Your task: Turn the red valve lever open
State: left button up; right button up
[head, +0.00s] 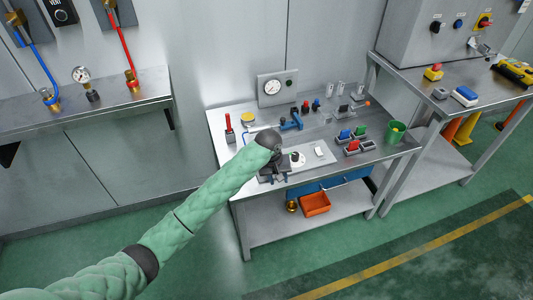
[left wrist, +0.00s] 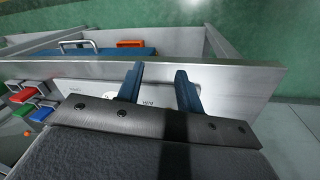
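An upright red lever (head: 229,122) on a dark base stands at the left end of the metal workbench (head: 222,150). It looks like the valve lever, though its fitting is too small to make out. My left arm reaches in from the lower left, and my left gripper (head: 271,177) is over the bench's front part, right of and nearer than the red lever. In the left wrist view the gripper's two dark blue fingers (left wrist: 158,74) are apart with nothing between them, above a pale panel (left wrist: 80,90) near the bench's front edge. The red lever is not visible there. My right gripper is not in view.
A gauge (head: 272,87) stands at the bench's back. Red, green and blue blocks (head: 353,146) and a green cup (head: 395,132) are at the right. An orange bin (head: 315,203) sits on the lower shelf. A wall shelf (head: 25,110) with hose fittings is at the left.

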pick_arm(q)
jog(key=w+a+r+n, duration=0.1)
jog(key=w+r, duration=0.1)
jog(key=w, duration=0.2)
jog(key=w+a+r+n+y, duration=0.1)
jog(key=w+r, duration=0.1)
jog(key=w, duration=0.3)
jog(key=w+a+r+n+y, duration=0.1)
jog(key=w+a+r, duration=0.1)
jog(key=w, duration=0.2)
jog(key=shift+w, duration=0.25)
jog(key=shift+w+a+r, duration=0.1)
jog(key=shift+a, duration=0.05)
jog(key=shift+f, duration=0.2)
notch_tip(320, 180, down, 5)
jog(key=shift+f+p, duration=0.2)
jog(key=shift+p, duration=0.95)
jog(key=shift+f, duration=0.95)
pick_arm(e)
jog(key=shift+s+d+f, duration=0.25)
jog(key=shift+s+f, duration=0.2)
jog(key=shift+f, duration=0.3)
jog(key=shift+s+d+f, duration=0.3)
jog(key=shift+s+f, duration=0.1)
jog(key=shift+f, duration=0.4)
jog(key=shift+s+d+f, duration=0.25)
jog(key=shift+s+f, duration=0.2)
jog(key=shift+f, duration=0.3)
